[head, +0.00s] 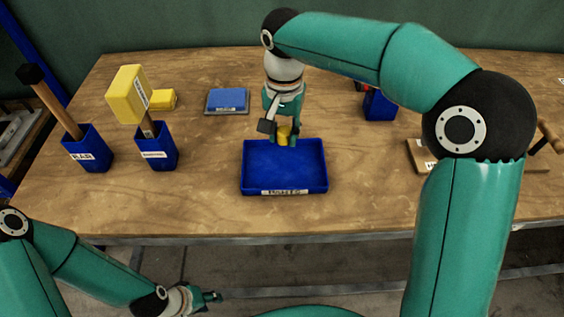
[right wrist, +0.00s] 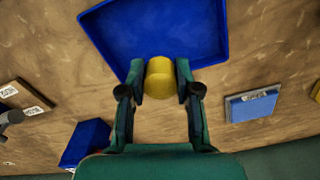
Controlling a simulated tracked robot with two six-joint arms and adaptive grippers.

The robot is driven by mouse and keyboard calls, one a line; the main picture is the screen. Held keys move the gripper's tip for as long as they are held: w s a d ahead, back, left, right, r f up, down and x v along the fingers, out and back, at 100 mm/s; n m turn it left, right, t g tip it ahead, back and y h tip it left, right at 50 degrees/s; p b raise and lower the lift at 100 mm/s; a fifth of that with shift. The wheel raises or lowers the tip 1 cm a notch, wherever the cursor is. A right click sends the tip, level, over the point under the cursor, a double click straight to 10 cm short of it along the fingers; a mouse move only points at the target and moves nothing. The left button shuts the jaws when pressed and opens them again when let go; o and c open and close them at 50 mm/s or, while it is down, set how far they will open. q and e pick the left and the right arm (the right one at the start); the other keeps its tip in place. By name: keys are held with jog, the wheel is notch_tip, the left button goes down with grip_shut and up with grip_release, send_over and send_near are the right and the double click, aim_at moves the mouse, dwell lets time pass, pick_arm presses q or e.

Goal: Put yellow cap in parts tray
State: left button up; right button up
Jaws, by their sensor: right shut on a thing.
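The yellow cap (head: 284,134) is held between the fingers of my right gripper (head: 281,132), which is shut on it. The cap also shows in the right wrist view (right wrist: 160,78) between the fingertips. The blue parts tray (head: 285,184) lies in the middle of the table and looks empty. In the head view, the cap shows at the tray's far edge; its exact height above the tray is hard to tell. My left gripper (head: 208,297) is low in front of the table, away from the tray, and its fingers are too small to read.
Two blue holders stand at left, one with a dark-headed tool (head: 52,102), one with a yellow-headed mallet (head: 128,95). A yellow block (head: 161,99) and a blue pad (head: 228,99) lie behind. A blue box (head: 380,106) stands at right. Table around the tray is clear.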

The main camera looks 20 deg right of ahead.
aim_at(283, 169)
notch_tip(283, 169, down, 10)
jog(key=shift+f, duration=0.1)
dwell(0.4)
jog(key=shift+f, duration=0.1)
jog(key=o, duration=0.8)
notch_tip(283, 169, up, 12)
jog(key=shift+r, duration=0.2)
dwell(0.4)
